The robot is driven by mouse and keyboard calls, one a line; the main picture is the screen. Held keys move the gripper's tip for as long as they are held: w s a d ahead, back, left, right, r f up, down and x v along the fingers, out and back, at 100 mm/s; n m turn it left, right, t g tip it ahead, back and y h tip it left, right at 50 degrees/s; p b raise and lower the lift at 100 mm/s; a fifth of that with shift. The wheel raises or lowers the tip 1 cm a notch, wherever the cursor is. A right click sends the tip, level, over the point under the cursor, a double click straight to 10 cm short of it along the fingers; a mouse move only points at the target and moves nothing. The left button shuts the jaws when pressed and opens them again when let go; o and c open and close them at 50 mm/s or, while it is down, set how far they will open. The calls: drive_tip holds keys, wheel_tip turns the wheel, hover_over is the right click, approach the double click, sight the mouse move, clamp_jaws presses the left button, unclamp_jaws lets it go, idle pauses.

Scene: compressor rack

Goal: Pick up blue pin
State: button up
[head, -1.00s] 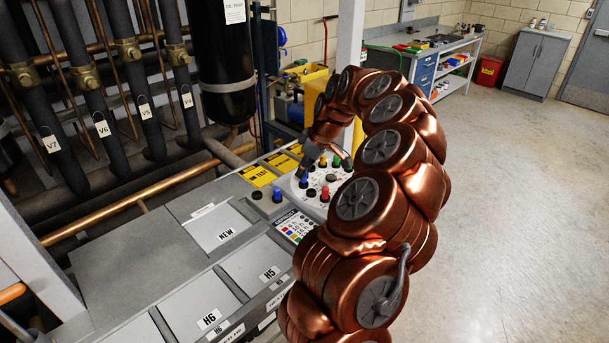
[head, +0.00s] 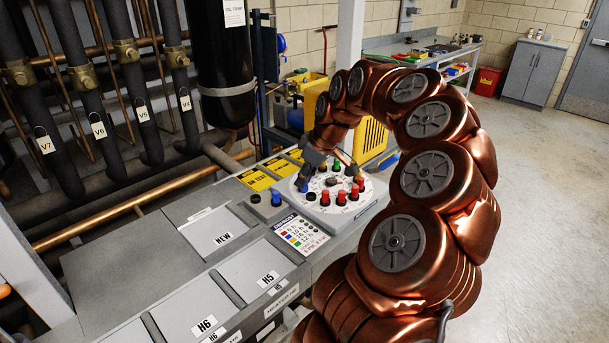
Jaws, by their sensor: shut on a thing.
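A round white dial plate (head: 371,197) on the grey bench top carries several coloured pins. My gripper (head: 304,182) reaches down over its left side, its dark grey finger at a blue pin (head: 303,188). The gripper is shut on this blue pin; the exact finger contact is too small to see. The pin looks upright at the plate, and I cannot tell whether it is lifted clear. Red pins (head: 341,198) stand along the front and right of the plate, and green pins (head: 336,165) at the back.
A legend card (head: 300,234) lies in front of the plate, and yellow labels (head: 256,179) behind it. Dark pipes (head: 92,100) and a black tank (head: 226,80) stand at the back left. A yellow machine (head: 372,138) is behind the arm. The floor at right is clear.

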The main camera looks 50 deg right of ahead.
drive_tip(key=s+a+b, duration=0.3)
drive_tip(key=s+a, duration=0.3)
drive_tip(key=s, duration=0.1)
drive_tip(key=shift+a+r, duration=0.4)
drive_tip(key=shift+r, duration=0.05)
drive_tip(key=shift+s, duration=0.1)
